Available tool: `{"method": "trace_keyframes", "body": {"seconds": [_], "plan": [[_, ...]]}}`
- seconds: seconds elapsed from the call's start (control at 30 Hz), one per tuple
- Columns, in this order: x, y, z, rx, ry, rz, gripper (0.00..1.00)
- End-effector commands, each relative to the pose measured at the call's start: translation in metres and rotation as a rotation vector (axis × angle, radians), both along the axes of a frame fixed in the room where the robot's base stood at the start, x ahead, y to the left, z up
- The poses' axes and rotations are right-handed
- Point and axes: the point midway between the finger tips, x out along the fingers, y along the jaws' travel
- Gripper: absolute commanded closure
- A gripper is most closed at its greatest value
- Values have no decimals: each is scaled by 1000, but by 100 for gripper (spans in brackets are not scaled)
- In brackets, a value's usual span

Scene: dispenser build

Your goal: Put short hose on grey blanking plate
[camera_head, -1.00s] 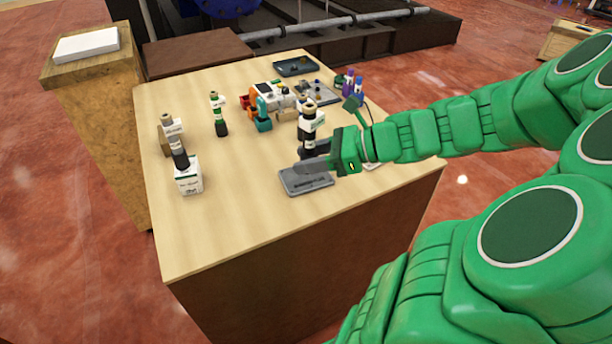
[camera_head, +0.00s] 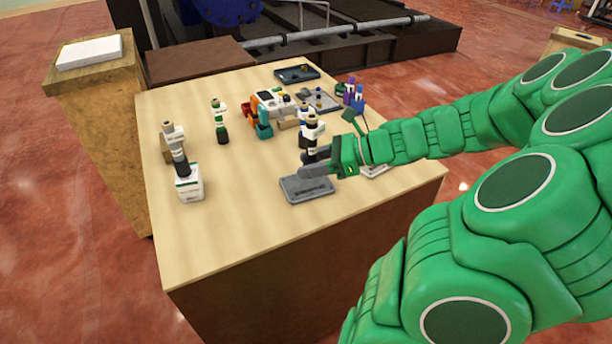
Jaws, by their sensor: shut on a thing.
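The grey blanking plate (camera_head: 306,188) lies flat near the front middle of the table. My gripper (camera_head: 312,166) reaches in from the right, low over the plate's back edge. It is shut on a dark upright piece with a white label, which seems to be the short hose (camera_head: 311,138). Its lower end is hidden behind the grey fingers. I cannot tell whether it touches the plate or table.
A white labelled box (camera_head: 189,184) with a dark piece above it stands at left. The table's front left is clear.

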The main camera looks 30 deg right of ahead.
Motion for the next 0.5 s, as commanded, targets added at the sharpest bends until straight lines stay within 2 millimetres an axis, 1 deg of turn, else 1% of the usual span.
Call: {"method": "trace_keyframes", "body": {"seconds": [0.03,0.1,0.5], "plan": [[7,-1,-4,3,1,2,100],[15,-3,-9,3,1,1,100],[46,-13,-48,0,0,-1,100]]}}
